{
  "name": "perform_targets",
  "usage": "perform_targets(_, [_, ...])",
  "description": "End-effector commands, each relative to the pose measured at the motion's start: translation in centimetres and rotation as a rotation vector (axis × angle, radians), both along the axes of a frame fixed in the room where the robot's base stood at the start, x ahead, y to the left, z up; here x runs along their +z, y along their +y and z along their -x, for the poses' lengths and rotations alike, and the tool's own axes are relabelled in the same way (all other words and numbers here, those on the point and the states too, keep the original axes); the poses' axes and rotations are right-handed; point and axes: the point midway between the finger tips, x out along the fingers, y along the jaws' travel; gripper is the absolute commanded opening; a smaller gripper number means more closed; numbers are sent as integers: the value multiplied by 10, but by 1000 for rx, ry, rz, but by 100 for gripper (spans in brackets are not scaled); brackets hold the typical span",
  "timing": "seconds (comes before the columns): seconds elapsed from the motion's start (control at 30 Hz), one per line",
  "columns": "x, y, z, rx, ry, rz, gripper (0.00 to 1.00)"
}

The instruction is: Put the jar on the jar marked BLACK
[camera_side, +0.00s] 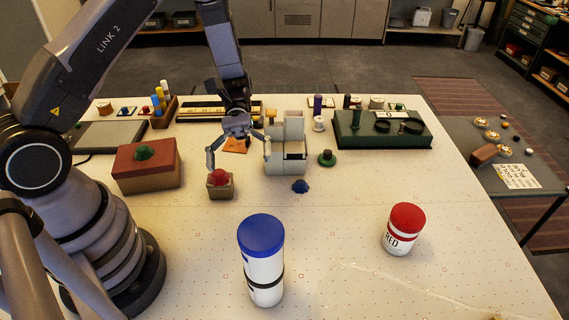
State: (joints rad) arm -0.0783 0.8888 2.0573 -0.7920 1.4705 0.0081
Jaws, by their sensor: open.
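A tall white jar with a blue lid (262,235) stands upright at the front middle of the table. A black band (266,284) circles it below the middle, with more white beneath; it looks like one jar stacked on a black-lidded one. Any label on the lower part cannot be read. A jar marked RED (402,230), white with a red lid and red stripe, stands apart to the right. My gripper (239,160) is open and empty, well behind the jars, with its fingers spread between a small box with a red top and a grey block-like holder.
The small box (221,192) and grey holder (286,158) are close to my fingers. A blue pompom-like piece (300,186) and a green one (327,158) lie nearby. A red-topped box (147,170) is left, a green case (382,130) back right. Table between the jars is clear.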

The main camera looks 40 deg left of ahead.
Motion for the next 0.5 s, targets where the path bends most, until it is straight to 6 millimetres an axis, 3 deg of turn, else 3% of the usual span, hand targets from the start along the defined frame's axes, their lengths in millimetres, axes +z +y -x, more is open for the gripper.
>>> perform_targets(0.03, [23, 5, 3, -45, -107, -42, 96])
perform_targets(0.2, [78, 28, 23, -188, -442, -200, 96])
perform_targets(0.5, [152, 74, 66, -371, -1052, -516, 96])
